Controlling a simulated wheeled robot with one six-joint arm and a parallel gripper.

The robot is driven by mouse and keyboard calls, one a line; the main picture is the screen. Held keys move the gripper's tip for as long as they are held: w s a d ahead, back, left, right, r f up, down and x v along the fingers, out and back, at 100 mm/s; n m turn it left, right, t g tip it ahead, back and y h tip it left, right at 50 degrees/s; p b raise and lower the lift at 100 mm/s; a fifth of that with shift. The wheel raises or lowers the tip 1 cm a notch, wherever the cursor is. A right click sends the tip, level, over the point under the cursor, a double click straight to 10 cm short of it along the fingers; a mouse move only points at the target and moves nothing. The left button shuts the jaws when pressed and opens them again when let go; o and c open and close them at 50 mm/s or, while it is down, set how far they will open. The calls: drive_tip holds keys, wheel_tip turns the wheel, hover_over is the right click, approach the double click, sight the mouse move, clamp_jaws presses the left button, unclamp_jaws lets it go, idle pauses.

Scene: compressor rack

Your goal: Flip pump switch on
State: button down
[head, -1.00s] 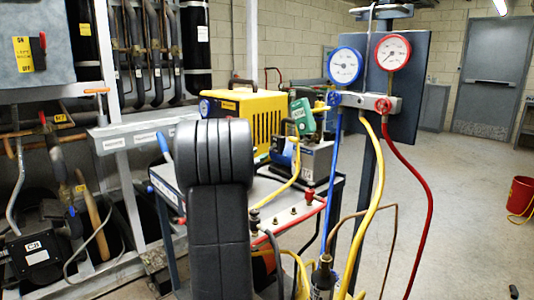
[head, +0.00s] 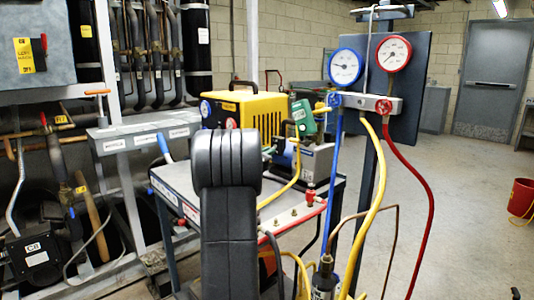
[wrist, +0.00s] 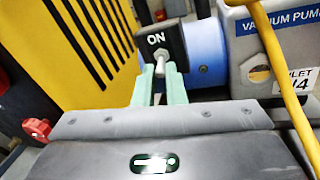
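The pump switch (wrist: 171,37) is a black plate marked ON with a pale metal toggle lever (wrist: 160,66), seen in the wrist view. It sits by the blue motor end of the grey vacuum pump (wrist: 259,40). My gripper (wrist: 159,75) has two pale green fingers, one on each side of the lever, with a narrow gap between them. Whether they press on the lever cannot be told. The plate's lower part is hidden by the fingers. In the head view the pump (head: 316,162) stands on a cart; my black arm hides the gripper.
A yellow machine (head: 250,118) stands beside the pump on the cart (head: 182,183). A yellow hose (wrist: 270,60) crosses in front of the pump. A gauge manifold (head: 368,101) with blue, yellow and red hoses stands at the right. Open floor (head: 455,210) lies beyond.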

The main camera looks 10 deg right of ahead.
drive_tip(key=shift+r+p, duration=0.25)
drive_tip(key=shift+p, duration=0.55)
drive_tip(key=r+g+y+p, duration=0.1)
drive_tip(key=p, duration=0.5)
drive_tip(key=shift+r+m+g+y, duration=0.15)
drive_tip(key=shift+m+g+y, duration=0.15)
drive_tip(key=shift+g, duration=0.1)
drive_tip(key=g+y+p, duration=0.1)
drive_tip(key=p, duration=0.6)
drive_tip(key=r+g+y+p, duration=0.1)
drive_tip(key=y+p, duration=0.1)
drive_tip(key=p, duration=0.6)
drive_tip(key=r+g+y+p, duration=0.1)
drive_tip(key=p, duration=0.6)
drive_tip(key=shift+w+d+m+g+p, duration=0.1)
drive_tip(key=shift+d+m+g+p, duration=0.2)
drive_tip(key=shift+m, duration=0.1)
drive_tip(key=y+p, duration=0.1)
drive_tip(key=p, duration=0.3)
drive_tip(key=shift+g, duration=0.4)
drive_tip(key=shift+w+d+f+p, duration=0.1)
drive_tip(key=shift+f+p, duration=0.1)
drive_tip(key=shift+p, duration=0.95)
